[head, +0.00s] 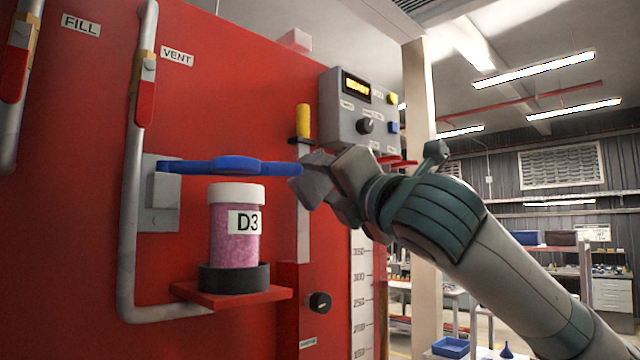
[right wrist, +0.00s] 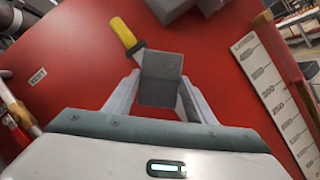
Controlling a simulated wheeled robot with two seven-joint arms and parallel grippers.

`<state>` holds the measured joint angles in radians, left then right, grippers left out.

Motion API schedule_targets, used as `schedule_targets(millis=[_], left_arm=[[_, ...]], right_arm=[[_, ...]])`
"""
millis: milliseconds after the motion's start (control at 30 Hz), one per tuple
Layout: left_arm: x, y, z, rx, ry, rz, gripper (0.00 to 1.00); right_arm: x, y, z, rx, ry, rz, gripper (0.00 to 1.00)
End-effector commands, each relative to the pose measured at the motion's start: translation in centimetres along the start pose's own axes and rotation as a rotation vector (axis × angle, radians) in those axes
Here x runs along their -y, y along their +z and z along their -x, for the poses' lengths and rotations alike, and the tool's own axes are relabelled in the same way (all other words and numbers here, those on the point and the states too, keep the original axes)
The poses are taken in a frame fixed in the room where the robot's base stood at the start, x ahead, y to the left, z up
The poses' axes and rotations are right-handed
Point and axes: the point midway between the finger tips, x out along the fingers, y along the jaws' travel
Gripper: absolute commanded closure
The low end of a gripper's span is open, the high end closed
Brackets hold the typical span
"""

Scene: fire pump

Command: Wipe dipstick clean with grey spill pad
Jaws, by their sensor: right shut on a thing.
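My right gripper (head: 314,182) comes in from the right, close to the red panel, and it also shows in the right wrist view (right wrist: 160,95). It is shut on a dark grey block, which looks like the grey spill pad (right wrist: 161,78). The dipstick (head: 303,121) has a yellow handle above a dark collar. It stands upright at the panel, just above and behind the gripper in the head view. Its handle also shows in the right wrist view (right wrist: 123,32), tilted there; its lower part is hidden behind the pad. I cannot tell whether they touch. My left gripper is not in view.
A blue lever (head: 230,166) sticks out just left of the gripper. Below it, a pink-filled jar marked D3 (head: 236,240) stands in a dark ring on a red shelf (head: 190,291). A grey control box (head: 358,108) is above right. A pale pipe (head: 130,220) runs down the left.

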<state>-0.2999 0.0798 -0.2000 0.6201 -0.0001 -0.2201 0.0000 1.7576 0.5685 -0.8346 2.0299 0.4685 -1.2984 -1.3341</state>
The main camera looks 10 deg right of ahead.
Motion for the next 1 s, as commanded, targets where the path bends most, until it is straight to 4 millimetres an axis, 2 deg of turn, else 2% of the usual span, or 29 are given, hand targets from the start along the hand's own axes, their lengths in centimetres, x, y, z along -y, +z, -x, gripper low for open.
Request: schedule_targets(millis=[367,1000], left_arm=[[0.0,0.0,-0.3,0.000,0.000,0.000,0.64],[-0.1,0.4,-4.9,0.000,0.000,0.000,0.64]], right_arm=[[0.3,-0.3,0.1,-0.001,0.000,0.000,0.68],[4.6,-4.3,1.8,0.000,0.000,0.000,0.68]])
